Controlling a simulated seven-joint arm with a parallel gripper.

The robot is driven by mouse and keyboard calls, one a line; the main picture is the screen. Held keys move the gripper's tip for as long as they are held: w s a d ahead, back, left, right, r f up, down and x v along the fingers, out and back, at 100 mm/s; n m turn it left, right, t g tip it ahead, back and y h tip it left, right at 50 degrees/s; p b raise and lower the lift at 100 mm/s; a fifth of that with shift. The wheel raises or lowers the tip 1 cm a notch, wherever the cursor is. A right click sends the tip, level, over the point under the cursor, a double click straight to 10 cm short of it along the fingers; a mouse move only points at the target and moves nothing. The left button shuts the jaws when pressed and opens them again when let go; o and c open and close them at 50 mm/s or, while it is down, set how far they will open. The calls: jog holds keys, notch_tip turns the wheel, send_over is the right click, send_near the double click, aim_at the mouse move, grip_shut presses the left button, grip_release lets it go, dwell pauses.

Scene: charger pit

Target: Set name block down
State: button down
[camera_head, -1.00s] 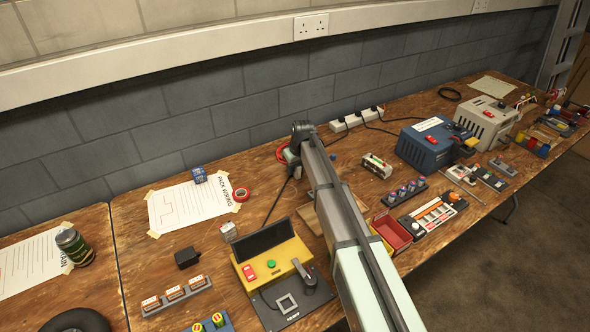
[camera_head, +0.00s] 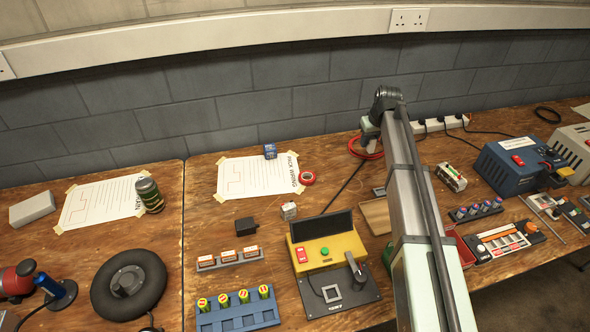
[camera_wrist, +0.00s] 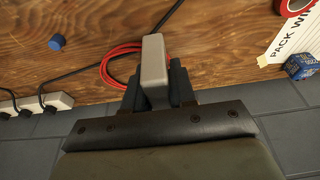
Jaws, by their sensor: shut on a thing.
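A plain light grey block (camera_wrist: 153,58), which I take to be the name block, is held in the wrist view. No lettering shows on its visible face. My gripper (camera_wrist: 156,88) is shut on it, with a dark finger on each side. The block stands out past the fingertips, over the wooden bench (camera_wrist: 205,60). I cannot tell whether it touches the wood.
A red cable coil (camera_wrist: 112,66) lies beside the block; it also shows in the head view (camera_head: 364,148). A blue round piece (camera_wrist: 57,42) and a white socket strip (camera_wrist: 40,104) are left. The PACK WIRING sheet (camera_head: 250,178) and a yellow tester (camera_head: 340,248) are nearby.

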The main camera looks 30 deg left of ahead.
jog(key=s+a+n, duration=0.2)
jog(key=s+a, duration=0.4)
jog(key=a, duration=0.3)
jog(key=s+a+n, duration=0.1)
jog(key=s+a, duration=0.6)
jog(key=a, duration=0.2)
jog(key=n+g, duration=0.1)
jog(key=n, duration=0.1)
send_over(249, 188)
jog(key=shift+m+y, duration=0.3)
jog(key=shift+y, duration=0.1)
jog(key=shift+s+d+f, duration=0.1)
jog(key=shift+d+f, duration=0.1)
jog(key=shift+f, duration=2.25)
jog(key=shift+d+f, duration=0.2)
jog(key=shift+f, duration=2.2)
jog(key=shift+f, duration=0.15)
jog(key=c, duration=0.9)
grip_release()
jog(key=v, duration=1.2)
